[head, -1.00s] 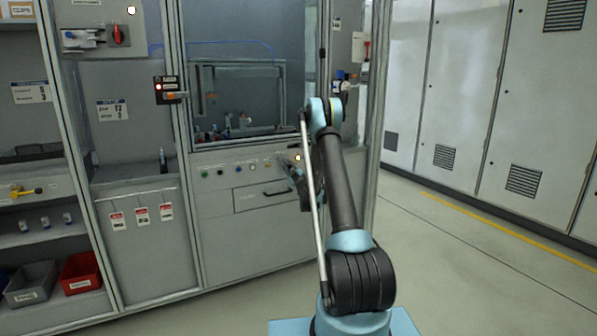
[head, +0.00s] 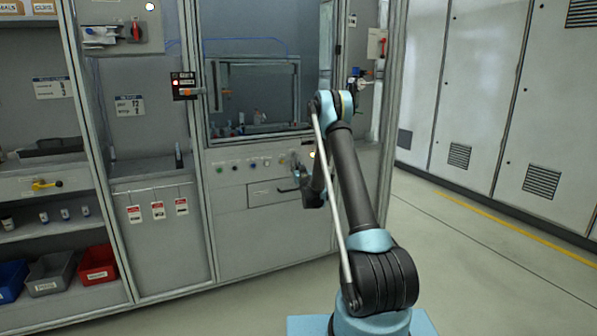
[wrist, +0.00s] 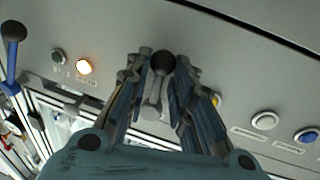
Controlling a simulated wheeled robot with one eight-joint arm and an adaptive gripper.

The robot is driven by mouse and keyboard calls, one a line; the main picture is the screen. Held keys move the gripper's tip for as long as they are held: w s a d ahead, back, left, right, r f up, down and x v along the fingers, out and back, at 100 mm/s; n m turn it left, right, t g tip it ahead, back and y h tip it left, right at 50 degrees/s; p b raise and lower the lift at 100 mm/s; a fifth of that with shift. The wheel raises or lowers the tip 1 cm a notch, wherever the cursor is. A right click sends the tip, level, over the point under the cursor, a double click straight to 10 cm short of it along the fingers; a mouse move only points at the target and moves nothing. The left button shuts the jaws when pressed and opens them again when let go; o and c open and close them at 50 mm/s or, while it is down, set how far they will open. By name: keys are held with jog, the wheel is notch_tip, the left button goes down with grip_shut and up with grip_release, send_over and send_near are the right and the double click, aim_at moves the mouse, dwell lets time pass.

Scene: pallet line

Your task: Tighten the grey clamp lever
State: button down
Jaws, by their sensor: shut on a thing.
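A grey lever with a dark ball knob (wrist: 158,82) stands out from the grey machine panel in the wrist view. My gripper (wrist: 162,72) has a finger on each side of it and is shut on it near the knob. In the head view my gripper (head: 299,166) is at the front panel under the machine window, by the right end of the button row. The lever itself is too small and too covered by my gripper to make out there.
A lit lamp (wrist: 84,67), a white button (wrist: 265,121) and a blue button (wrist: 306,135) sit on the panel around my gripper. A blue lever with a black knob (wrist: 13,40) stands at the left. A drawer handle (head: 288,190) is just below my gripper.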

jog(key=shift+s+m, duration=0.1)
jog(key=shift+m, duration=0.3)
jog(key=c, duration=1.4)
grip_release()
jog(key=shift+c, duration=0.2)
jog(key=r+v, duration=0.1)
jog(key=v, duration=1.1)
jog(key=shift+f, duration=0.45)
